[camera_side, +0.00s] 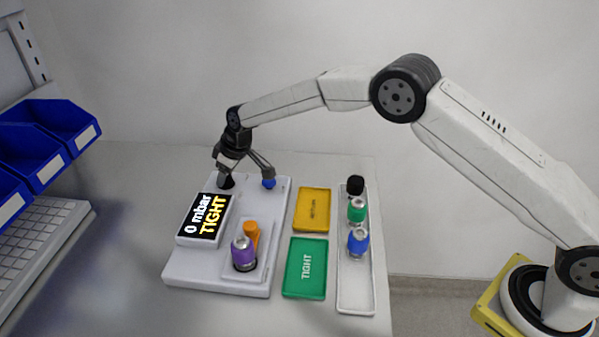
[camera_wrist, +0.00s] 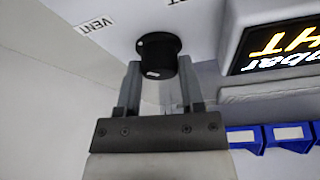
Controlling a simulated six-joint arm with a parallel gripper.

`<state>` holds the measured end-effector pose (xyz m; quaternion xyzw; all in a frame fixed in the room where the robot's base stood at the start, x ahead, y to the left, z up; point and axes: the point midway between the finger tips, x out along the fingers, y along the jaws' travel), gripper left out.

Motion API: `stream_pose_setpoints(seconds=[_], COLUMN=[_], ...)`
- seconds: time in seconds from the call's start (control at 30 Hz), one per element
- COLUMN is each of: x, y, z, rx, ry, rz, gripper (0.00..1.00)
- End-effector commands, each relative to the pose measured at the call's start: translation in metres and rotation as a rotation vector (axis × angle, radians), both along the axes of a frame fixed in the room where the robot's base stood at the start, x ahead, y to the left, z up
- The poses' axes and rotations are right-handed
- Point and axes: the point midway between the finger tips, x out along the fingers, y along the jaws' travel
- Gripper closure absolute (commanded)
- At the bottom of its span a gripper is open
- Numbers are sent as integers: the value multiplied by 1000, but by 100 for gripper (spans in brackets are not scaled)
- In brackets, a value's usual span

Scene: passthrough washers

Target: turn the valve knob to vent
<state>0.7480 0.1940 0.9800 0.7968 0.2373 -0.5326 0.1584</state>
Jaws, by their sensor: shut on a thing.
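The black valve knob (camera_wrist: 158,53) stands on the light grey fixture, with a white mark on its rim facing the gripper's base in the wrist view. A VENT label (camera_wrist: 95,24) is printed left of the knob. A second label (camera_wrist: 178,2) is cut off at the top edge. My gripper (camera_wrist: 157,72) is shut on the knob, one finger on each side. In the side view my gripper (camera_side: 227,178) is at the fixture's back left corner and the knob is mostly hidden. The display (camera_side: 204,215) reads "0 mbar TIGHT".
A purple-topped part (camera_side: 243,252) and an orange part (camera_side: 252,233) stand on the fixture. Yellow (camera_side: 312,210) and green TIGHT (camera_side: 305,268) trays lie right, beside a white tray (camera_side: 356,295) with capped parts.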

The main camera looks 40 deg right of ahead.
Motion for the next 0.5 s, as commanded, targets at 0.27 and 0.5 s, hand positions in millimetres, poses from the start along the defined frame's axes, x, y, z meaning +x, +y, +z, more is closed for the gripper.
stream_pose_setpoints(seconds=[0.27, 0.5], x=[1, 1], y=[-1, 0], z=[0, 1], rx=[2, 1], ry=[-1, -2], rz=[144, 209], gripper=[100, 100])
